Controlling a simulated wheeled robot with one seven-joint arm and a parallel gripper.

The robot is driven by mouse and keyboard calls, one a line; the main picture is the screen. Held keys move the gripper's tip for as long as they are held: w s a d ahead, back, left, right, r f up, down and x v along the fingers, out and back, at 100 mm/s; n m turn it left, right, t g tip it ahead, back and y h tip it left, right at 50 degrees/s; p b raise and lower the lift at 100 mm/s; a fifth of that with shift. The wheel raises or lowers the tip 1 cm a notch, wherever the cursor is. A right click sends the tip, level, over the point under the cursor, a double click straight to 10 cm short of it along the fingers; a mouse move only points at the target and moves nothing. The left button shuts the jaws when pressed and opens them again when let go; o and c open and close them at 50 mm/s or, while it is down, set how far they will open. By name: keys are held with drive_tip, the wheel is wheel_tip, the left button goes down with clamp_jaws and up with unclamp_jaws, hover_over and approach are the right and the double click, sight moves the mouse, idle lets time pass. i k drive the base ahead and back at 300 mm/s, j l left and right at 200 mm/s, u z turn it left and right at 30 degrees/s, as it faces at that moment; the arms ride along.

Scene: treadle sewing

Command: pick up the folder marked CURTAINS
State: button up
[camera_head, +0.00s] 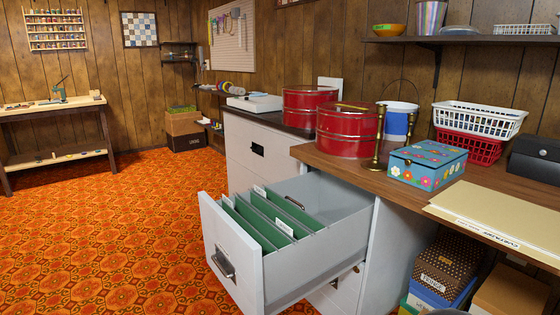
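A cream folder (505,212) lies flat on the brown wooden countertop (395,181) at the right. Its near edge carries a tab with dark lettering that appears to read CURTAINS. Its right part runs out of the picture. The folder's near edge lies at or slightly over the counter's front edge; I cannot tell exactly. My gripper is not in view.
A grey file drawer (328,258) stands pulled out, holding green hanging folders (262,222). A flowered blue box (428,165), brass candlesticks (378,140) and red tins (347,131) stand on the counter. Boxes (441,262) sit beneath it. The orange floor (110,230) at left is clear.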

sight(533, 230)
drive_tip(key=i+j+z, duration=0.1)
drive_tip(key=j, duration=0.3)
drive_tip(key=i+j, duration=0.15)
drive_tip(key=j, duration=0.3)
drive_tip(key=i+j+z, duration=0.15)
drive_tip(key=j, duration=0.7)
drive_tip(key=i+z, duration=0.05)
